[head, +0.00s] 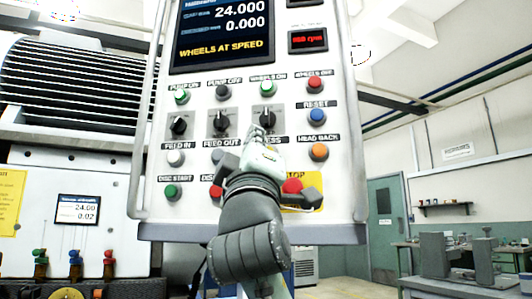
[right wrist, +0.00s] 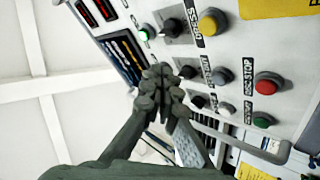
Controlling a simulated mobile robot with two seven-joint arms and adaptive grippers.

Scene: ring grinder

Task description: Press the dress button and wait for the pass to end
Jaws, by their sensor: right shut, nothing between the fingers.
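The control panel (head: 152,205) fills the middle of the head view. The dress label (head: 275,139) shows only in part there, and the button under it is hidden behind my right gripper (head: 262,137). In the right wrist view, a yellow button (right wrist: 212,21) sits beside the label that reads as dress. My right gripper (right wrist: 160,76) is shut and empty, its fingertips in front of the panel and apart from the yellow button in that picture. I cannot tell the exact gap to the panel. The display (head: 222,30) reads "WHEELS AT SPEED". My left gripper is not in view.
Near the gripper are black knobs (head: 179,125), a white feed-in button (head: 176,158), an orange head-back button (head: 319,152) and a red stop button (head: 292,186). A green disc-start button (head: 171,191) sits at lower left. Open floor and a bench (head: 460,283) lie at right.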

